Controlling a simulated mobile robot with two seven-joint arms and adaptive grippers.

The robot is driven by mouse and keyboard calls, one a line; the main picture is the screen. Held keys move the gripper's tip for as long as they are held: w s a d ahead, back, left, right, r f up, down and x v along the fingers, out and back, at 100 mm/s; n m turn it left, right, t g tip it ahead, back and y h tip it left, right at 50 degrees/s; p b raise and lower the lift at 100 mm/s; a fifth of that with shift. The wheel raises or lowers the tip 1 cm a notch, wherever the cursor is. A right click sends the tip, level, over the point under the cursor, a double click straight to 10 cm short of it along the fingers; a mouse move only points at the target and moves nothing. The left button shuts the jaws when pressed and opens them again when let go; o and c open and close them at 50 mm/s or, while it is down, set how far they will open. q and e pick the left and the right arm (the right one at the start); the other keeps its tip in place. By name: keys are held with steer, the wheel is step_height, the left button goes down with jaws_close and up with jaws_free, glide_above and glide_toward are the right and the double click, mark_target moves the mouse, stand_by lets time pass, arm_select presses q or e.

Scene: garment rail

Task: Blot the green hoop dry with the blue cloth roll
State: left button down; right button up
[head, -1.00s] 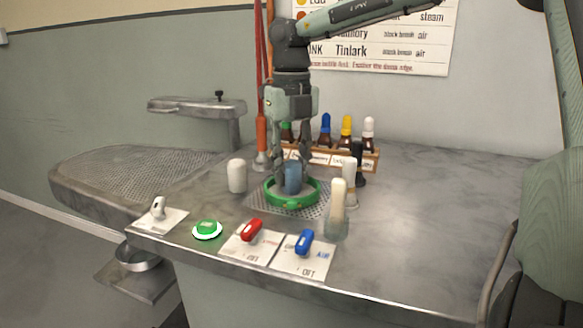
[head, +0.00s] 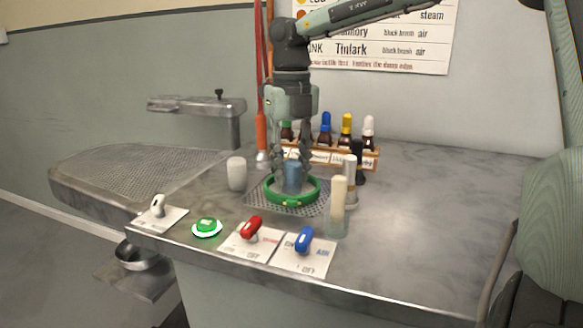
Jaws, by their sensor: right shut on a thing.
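The green hoop (head: 292,203) lies flat on a perforated metal plate in the middle of the worktop. The blue cloth roll (head: 292,177) stands upright inside the hoop's ring. My right gripper (head: 292,163) comes down from above and is shut on the roll, with its fingers on either side of it. The roll's lower end is partly hidden by the hoop's front rim, so I cannot tell whether it touches the hoop or the plate. My left gripper is not in view.
A white cylinder (head: 237,173) stands left of the hoop. Pale brushes, one in a glass (head: 337,222), stand close on its right. A bottle rack (head: 330,156) is behind. A green button (head: 207,227), red switch (head: 251,228) and blue switch (head: 304,240) line the front. The right worktop is clear.

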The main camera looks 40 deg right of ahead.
stand_by(0.4)
steer(key=shift+r+p, duration=2.45)
steer(key=shift+r, duration=1.1)
steer(key=shift+f, duration=0.2)
steer(key=shift+f+b, duration=2.25)
steer(key=shift+f, duration=0.6)
steer(key=shift+f+b, duration=0.45)
steer(key=shift+f, duration=0.1)
steer(key=shift+r+p, duration=2.45)
steer(key=shift+r, duration=1.15)
